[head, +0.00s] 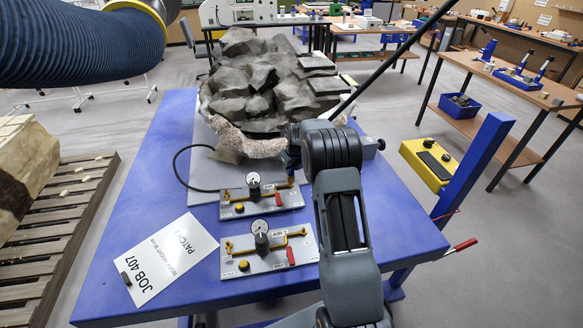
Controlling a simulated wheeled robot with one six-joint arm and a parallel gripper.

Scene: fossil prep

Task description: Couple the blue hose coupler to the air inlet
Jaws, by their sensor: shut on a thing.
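Two grey air panels lie on the blue table, the upper panel (238,209) and the lower panel (240,266). Each has a round gauge, brass pipework, a yellow knob and a red handle. A brass fitting (291,181) shows at the upper panel's right end; I cannot tell for sure which fitting is the air inlet. My gripper (292,163) is above that end, pointing down and partly hidden by my wrist. It is shut on a small dark bluish piece, apparently the blue hose coupler; its lower end and any contact with the fitting are unclear.
A black hose (175,165) loops left of the upper panel. A large grey rock (265,85) in a plaster jacket stands behind. A white job card (167,259) lies front left. A blue post (480,165) with a yellow box (428,165) stands right. A ribbed blue duct (80,48) hangs upper left.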

